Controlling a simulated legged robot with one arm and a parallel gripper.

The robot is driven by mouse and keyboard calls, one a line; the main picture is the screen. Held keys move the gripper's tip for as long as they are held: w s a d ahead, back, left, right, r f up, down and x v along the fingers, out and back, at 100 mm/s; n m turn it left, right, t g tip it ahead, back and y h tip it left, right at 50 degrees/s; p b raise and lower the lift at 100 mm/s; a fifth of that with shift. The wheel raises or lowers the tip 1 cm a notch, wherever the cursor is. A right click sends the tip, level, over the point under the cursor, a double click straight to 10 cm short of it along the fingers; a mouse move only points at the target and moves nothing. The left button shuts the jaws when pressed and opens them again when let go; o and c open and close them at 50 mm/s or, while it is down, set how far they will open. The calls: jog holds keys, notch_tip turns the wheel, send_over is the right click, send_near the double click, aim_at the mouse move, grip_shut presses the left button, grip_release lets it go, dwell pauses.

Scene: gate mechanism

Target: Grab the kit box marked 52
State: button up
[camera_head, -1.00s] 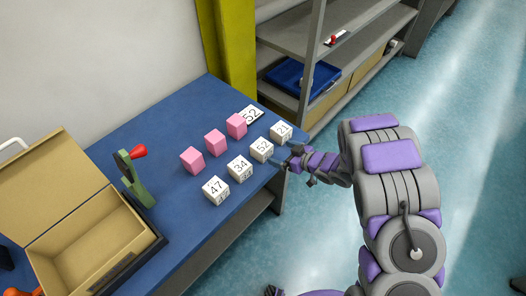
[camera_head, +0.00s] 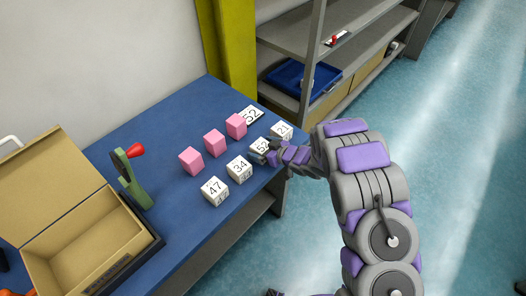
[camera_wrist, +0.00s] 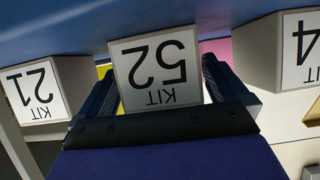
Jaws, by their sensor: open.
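The white kit box marked 52 (camera_head: 259,147) stands on the blue table near its right edge, between the boxes marked 21 (camera_head: 281,131) and 34 (camera_head: 239,168). In the wrist view the box 52 (camera_wrist: 157,72) appears upside down, between the two fingers of my gripper (camera_wrist: 158,95). The fingers are apart, one on each side of the box, and I cannot tell whether they touch it. In the head view my gripper (camera_head: 266,153) is at the front of the box and partly covers it.
The box marked 47 (camera_head: 215,191) stands farther left in the row. A green lever with a red knob (camera_head: 134,177) and an open cardboard box (camera_head: 75,235) are at the left.

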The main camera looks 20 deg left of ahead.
jog(key=shift+a, duration=0.15)
jog(key=shift+a+f, duration=0.1)
jog(key=shift+a, duration=0.2)
jog(key=c, duration=0.3)
jog(key=shift+d, duration=0.4)
jog(key=c, duration=0.8)
jog(key=shift+a, duration=0.1)
jog(key=shift+c, duration=1)
jog(key=shift+a, duration=0.2)
